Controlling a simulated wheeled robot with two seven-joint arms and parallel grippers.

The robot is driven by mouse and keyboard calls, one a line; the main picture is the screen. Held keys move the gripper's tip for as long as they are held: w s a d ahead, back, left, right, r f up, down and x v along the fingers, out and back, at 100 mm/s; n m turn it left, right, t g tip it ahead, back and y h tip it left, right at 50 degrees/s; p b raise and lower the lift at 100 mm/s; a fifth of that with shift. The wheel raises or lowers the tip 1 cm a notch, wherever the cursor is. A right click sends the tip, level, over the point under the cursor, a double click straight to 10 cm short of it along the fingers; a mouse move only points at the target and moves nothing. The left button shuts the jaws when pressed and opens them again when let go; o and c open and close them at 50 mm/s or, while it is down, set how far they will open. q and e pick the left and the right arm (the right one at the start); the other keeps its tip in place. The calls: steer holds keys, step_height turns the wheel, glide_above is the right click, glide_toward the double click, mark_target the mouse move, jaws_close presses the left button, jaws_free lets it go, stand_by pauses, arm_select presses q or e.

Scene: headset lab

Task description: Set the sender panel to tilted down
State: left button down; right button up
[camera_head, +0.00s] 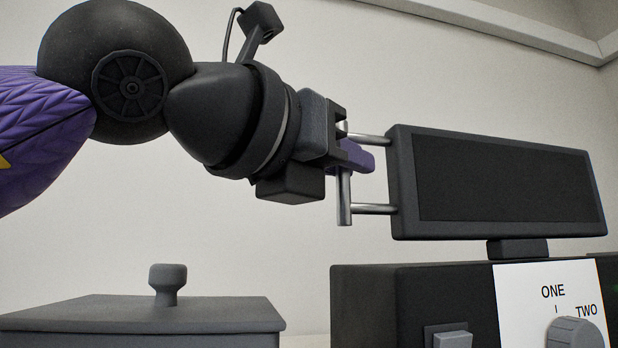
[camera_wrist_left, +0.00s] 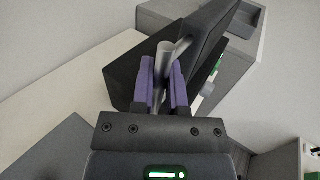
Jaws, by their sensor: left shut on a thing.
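The sender panel (camera_head: 505,180) is a dark flat screen in a black frame, standing on a short mount (camera_head: 517,248) on top of a black box. In the head view its face is turned toward me and looks near upright; its exact tilt I cannot tell. A metal handle (camera_head: 344,200) sticks out from its left side. My left gripper (camera_head: 355,158), with purple fingers, is shut on the handle's upright bar. The left wrist view shows the bar (camera_wrist_left: 163,62) between the two fingers (camera_wrist_left: 163,88), with the panel (camera_wrist_left: 205,35) just beyond. My right gripper is not in view.
The black box (camera_head: 365,300) below the panel carries a white plate with a round knob (camera_head: 574,333) marked ONE and TWO, and a grey switch (camera_head: 452,339). A grey lidded box (camera_head: 140,315) with a knob on top stands at lower left. Open space lies between the boxes.

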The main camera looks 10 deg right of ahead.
arm_select(q)
steer(key=shift+s+f+m+b, duration=0.1)
steer(key=shift+s+m+b, duration=0.2)
steer(key=shift+b, duration=0.45)
steer(key=s+m+h+b, duration=0.1)
steer(key=b, duration=0.1)
steer(key=s+m+h+b, duration=0.1)
steer(key=m+b, duration=0.1)
steer(key=b, duration=0.1)
steer(key=shift+f+t, duration=0.3)
steer(key=shift+s+f+m+h+b, duration=0.1)
steer(key=shift+s+m+h+b, duration=0.55)
steer(key=shift+m+b, duration=0.6)
steer(key=c, duration=0.7)
jaws_free()
